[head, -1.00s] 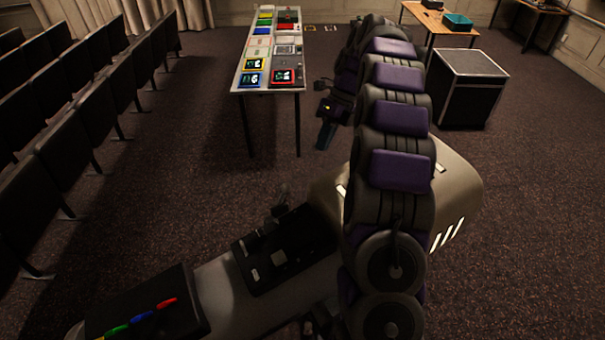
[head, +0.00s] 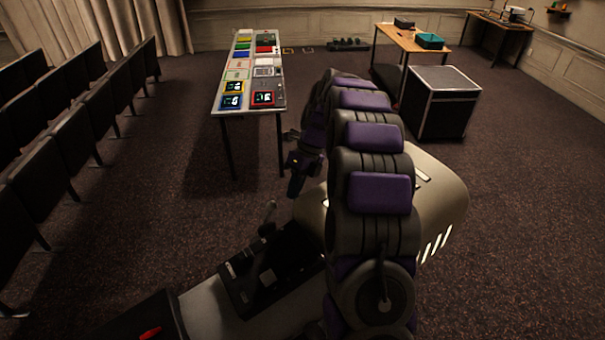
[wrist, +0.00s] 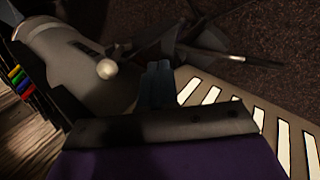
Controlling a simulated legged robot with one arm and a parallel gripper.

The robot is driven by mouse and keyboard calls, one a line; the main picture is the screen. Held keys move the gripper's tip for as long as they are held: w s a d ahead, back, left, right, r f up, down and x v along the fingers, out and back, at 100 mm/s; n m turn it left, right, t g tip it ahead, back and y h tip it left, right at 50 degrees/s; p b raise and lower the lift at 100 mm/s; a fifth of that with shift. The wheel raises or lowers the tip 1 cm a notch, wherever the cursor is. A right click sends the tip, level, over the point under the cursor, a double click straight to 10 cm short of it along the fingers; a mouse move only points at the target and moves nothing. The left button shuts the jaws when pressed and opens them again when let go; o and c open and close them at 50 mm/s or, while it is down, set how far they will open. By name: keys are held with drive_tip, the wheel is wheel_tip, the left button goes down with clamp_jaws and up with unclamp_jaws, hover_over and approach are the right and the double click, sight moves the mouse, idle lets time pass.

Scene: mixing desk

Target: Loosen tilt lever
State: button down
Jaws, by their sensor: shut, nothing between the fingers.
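I cannot make out a tilt lever in either view. My gripper (head: 296,182) hangs from my folded arm in front of my body in the head view, over the carpet and near the front right leg of the long table. Its fingers are shut and empty. In the wrist view the dark bluish fingers of my gripper (wrist: 158,85) show at the centre, with my own body around them. They touch nothing that I can see.
A long table (head: 222,107) with colored panels stands ahead. A black case (head: 443,103) stands to the right, near a wooden desk (head: 391,36) with a teal tray (head: 430,41). A far right desk (head: 487,20) holds small equipment. Chairs (head: 100,110) line the left. Carpet between is clear.

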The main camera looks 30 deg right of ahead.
drive_tip(key=a+h+p, duration=0.1)
drive_tip(key=a, duration=0.1)
drive_tip(key=s+a+r+h+p, duration=0.1)
drive_tip(key=a, duration=0.1)
drive_tip(key=a+r+h+p, duration=0.1)
drive_tip(key=a, duration=0.2)
drive_tip(key=shift+s, duration=0.15)
drive_tip(key=shift+a+r+h+p, duration=0.2)
drive_tip(key=shift+h+p, duration=0.1)
drive_tip(key=shift+h, duration=0.4)
drive_tip(key=shift+a+r, duration=0.15)
drive_tip(key=shift+a, duration=0.1)
wheel_tip(320, 180, up, 17)
drive_tip(key=w+b, duration=0.1)
drive_tip(key=shift+w+d, duration=0.25)
idle(0.6)
